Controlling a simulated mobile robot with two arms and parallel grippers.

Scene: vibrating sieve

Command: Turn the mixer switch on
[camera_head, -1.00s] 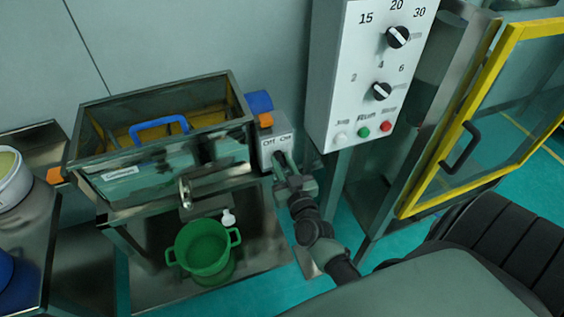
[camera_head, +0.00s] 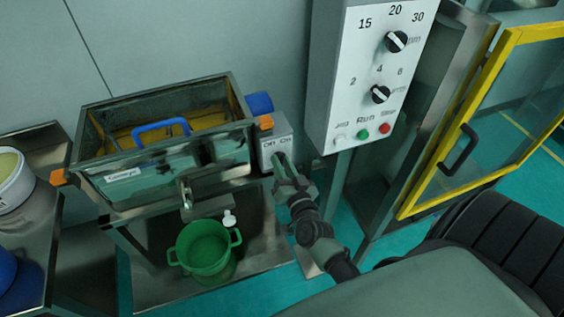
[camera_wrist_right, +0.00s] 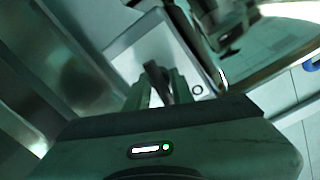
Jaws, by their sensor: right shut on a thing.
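The mixer switch is on a small grey box (camera_head: 272,148) marked Off and On, at the right end of the metal sieve machine (camera_head: 185,162). My right gripper (camera_head: 281,163) is at the front of this box and hides the switch in the head view. In the right wrist view, my right gripper (camera_wrist_right: 156,88) is shut on the dark switch lever (camera_wrist_right: 153,74), in front of the pale box face (camera_wrist_right: 150,50). I cannot tell whether the lever points to Off or On. My left gripper is not in view.
A white control panel (camera_head: 345,90) with knobs and buttons hangs to the right of the box. A yellow-framed door (camera_head: 487,90) stands open further right.

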